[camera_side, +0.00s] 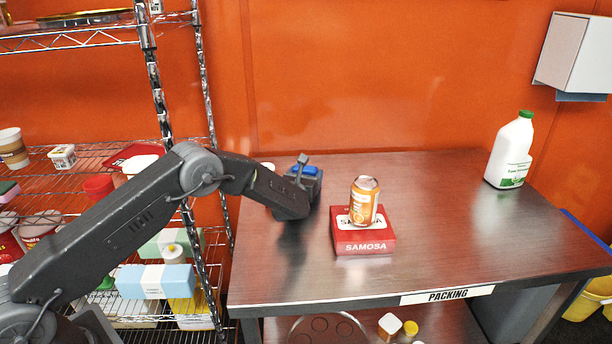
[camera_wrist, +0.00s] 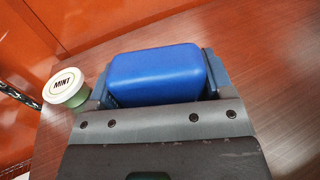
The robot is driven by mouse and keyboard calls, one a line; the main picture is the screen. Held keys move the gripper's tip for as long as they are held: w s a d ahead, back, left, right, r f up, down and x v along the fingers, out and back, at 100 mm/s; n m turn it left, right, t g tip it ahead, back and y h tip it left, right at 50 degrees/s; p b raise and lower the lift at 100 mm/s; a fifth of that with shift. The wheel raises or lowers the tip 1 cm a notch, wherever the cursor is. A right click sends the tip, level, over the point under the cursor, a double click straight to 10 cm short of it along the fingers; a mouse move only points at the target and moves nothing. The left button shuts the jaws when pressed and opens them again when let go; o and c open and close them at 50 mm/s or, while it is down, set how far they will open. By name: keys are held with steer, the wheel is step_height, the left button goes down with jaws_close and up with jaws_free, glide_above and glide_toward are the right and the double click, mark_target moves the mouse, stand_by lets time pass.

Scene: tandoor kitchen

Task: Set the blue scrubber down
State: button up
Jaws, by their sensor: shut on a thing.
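The blue scrubber (camera_wrist: 155,75) is a rounded blue block held between the two fingers of my gripper (camera_wrist: 158,82) in the wrist view. My gripper is shut on the scrubber. The underside of the scrubber is hidden, so I cannot tell whether it touches the table.
An orange can (camera_side: 364,201) stands on a red samosa box (camera_side: 362,239) right of my gripper. A tub marked mint (camera_wrist: 66,88) is close by on the left. A milk jug (camera_side: 510,150) stands at the right. The table between can and jug is clear.

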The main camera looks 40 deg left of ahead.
steer(key=shift+f, duration=0.15)
steer(key=o, duration=1.1)
steer(key=shift+c, duration=0.2)
